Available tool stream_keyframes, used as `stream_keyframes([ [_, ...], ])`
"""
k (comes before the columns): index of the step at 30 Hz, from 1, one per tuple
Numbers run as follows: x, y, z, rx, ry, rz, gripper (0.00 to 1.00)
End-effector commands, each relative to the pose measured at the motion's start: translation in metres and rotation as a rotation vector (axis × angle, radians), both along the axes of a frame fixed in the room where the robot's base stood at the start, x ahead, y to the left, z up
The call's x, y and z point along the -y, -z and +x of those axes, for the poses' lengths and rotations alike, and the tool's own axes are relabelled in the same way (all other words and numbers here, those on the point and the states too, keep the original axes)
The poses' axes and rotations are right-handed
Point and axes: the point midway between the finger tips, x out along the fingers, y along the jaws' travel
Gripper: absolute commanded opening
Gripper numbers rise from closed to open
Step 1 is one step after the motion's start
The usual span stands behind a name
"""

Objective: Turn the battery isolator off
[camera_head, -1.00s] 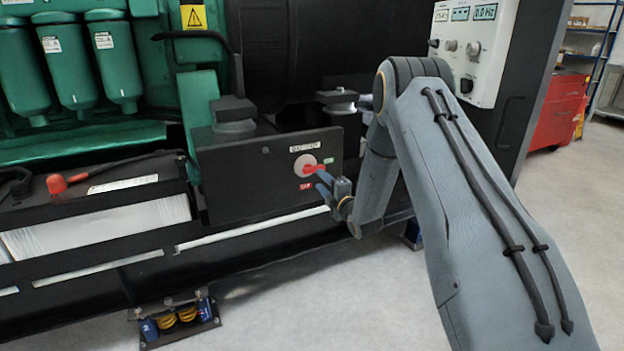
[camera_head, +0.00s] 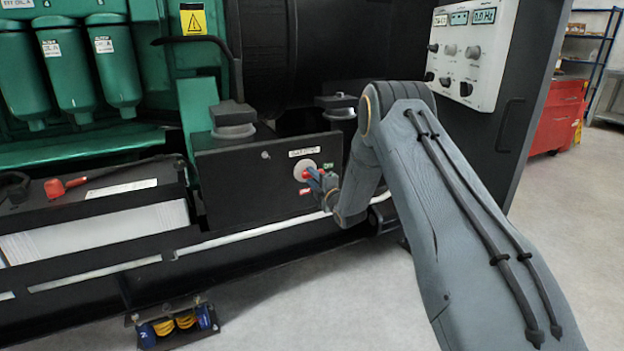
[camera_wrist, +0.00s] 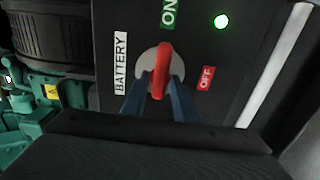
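The battery isolator (camera_head: 304,169) is a pale round disc with a red handle on a black box, below a BATTERY label. It also shows in the wrist view, where its red handle (camera_wrist: 162,69) points towards the green ON label (camera_wrist: 169,13). The red OFF label (camera_wrist: 206,78) is to the right of the disc there. My gripper (camera_wrist: 159,84) has its two blue fingers open, one on each side of the handle. I cannot tell whether either finger touches it. In the head view my gripper (camera_head: 318,178) is at the isolator and hides part of the handle.
A green lamp (camera_wrist: 221,21) is lit on the box. A battery (camera_head: 95,215) with a red terminal cap stands left of the box. A control panel (camera_head: 470,55) is at the upper right. The floor at the right is clear.

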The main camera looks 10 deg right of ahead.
Motion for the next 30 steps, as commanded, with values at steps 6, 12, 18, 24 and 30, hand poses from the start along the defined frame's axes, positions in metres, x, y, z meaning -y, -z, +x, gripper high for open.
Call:
stream_keyframes([
  [6,0.0002,0.0000,-0.0001,0.000,0.000,0.000,0.00],
  [12,0.0004,0.0001,-0.0002,-0.004,0.000,0.015,0.00],
  [18,0.0005,0.0002,-0.0003,-0.024,0.000,0.090,0.00],
  [24,0.0007,0.0003,-0.0003,-0.063,0.001,0.235,0.00],
  [30,0.0007,0.0005,-0.0004,-0.112,0.001,0.417,0.00],
])
